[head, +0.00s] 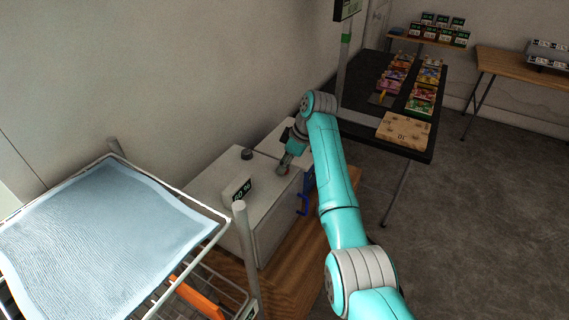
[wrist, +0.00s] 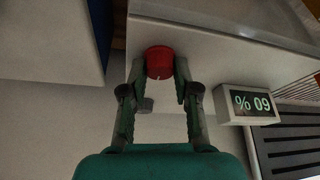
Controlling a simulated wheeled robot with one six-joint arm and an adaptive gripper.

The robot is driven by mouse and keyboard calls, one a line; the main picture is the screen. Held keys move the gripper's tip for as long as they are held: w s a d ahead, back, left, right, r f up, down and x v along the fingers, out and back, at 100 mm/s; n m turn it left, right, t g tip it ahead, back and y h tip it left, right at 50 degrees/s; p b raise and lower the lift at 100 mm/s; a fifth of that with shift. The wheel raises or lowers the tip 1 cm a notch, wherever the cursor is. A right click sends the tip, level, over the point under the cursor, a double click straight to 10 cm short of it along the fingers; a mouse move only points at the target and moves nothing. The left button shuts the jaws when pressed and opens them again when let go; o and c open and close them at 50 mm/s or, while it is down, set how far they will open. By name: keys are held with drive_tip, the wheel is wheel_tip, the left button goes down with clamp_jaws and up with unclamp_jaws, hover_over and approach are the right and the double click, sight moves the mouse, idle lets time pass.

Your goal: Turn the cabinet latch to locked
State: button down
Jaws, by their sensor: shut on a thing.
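The white cabinet (head: 215,180) stands on a wooden bench against the wall in the head view. A round red knob, which looks like the latch (wrist: 159,60), sits near the cabinet's edge in the wrist view, with a small pale mark on its near rim. My gripper (wrist: 161,76) has its two fingers on either side of the red knob and is shut on it. In the head view my gripper (head: 284,167) is at the cabinet's right end and mostly hides the knob. I cannot tell the latch's turned position.
A wire rack with a pale blue cloth (head: 95,235) stands at left. A dark table (head: 372,128) with packets is behind.

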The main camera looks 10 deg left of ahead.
idle(0.4)
drive_tip(key=c, duration=0.9)
unclamp_jaws()
drive_tip(key=shift+o, duration=0.2)
drive_tip(key=v, duration=1.2)
